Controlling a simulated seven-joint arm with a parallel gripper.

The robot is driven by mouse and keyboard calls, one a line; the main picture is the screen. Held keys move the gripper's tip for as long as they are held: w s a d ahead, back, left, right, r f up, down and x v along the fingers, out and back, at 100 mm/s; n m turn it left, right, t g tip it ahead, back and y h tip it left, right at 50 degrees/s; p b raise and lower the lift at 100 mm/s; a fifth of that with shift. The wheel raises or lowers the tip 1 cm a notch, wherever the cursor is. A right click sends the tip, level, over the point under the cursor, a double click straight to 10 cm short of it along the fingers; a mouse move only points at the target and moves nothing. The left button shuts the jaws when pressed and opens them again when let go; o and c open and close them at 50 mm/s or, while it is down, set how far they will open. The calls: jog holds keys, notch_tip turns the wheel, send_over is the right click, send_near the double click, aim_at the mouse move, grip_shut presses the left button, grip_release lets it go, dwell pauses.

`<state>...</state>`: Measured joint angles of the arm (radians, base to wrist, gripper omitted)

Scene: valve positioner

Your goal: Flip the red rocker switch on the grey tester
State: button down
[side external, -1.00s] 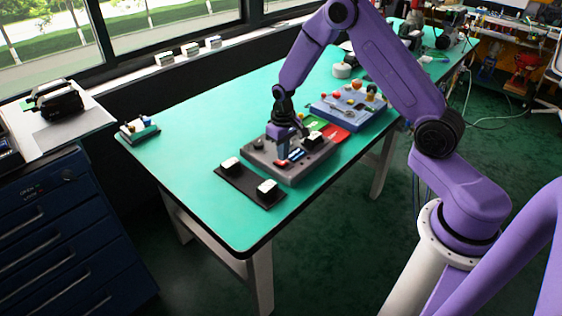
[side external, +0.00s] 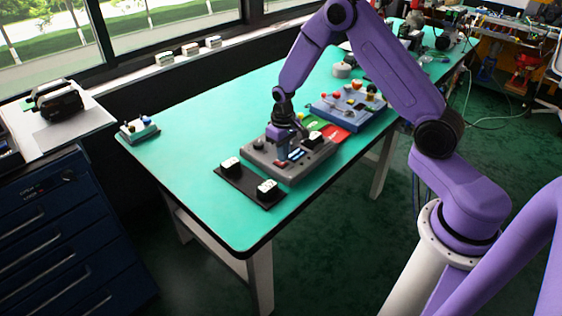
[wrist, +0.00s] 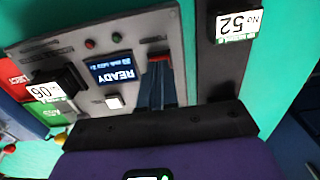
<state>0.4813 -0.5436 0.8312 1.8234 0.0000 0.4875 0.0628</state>
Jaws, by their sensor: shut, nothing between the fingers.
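The grey tester (side external: 258,158) lies on the green bench. In the wrist view, the tester (wrist: 140,33) shows a lit display (wrist: 112,69) reading READY, upside down. The red rocker switch (wrist: 160,58) sits in a dark slot beside the display. My gripper (wrist: 158,75) is shut and empty, its fingertips right at the switch and partly covering it. Whether they touch it, and which way the rocker is tilted, I cannot tell. In the side view, my gripper (side external: 283,158) points down over the tester, and the switch is hardly distinguishable.
A black tray (side external: 246,187) with two white-labelled blocks lies at the tester's near side. A labelled block (wrist: 60,86) sits on the tester. Red and green pads (side external: 335,133) and a blue-grey panel with knobs (side external: 345,107) lie beyond.

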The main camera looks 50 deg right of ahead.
jog(key=shift+f, duration=0.7)
dwell(0.4)
jog(key=shift+r, duration=3.5)
jog(key=s+a+r+n, duration=0.3)
jog(key=s+a+r, duration=0.3)
jog(key=s+a, duration=0.15)
jog(key=s+r+n, duration=0.2)
jog(key=s+n, duration=0.1)
jog(key=s, duration=0.5)
jog(key=s+a+r+n, duration=0.1)
jog(key=s+r+n, duration=0.2)
jog(key=s, duration=0.6)
jog(key=s+r+n, duration=0.3)
jog(key=s, duration=0.6)
jog(key=shift+a+n, duration=0.3)
jog(key=shift+r, duration=0.1)
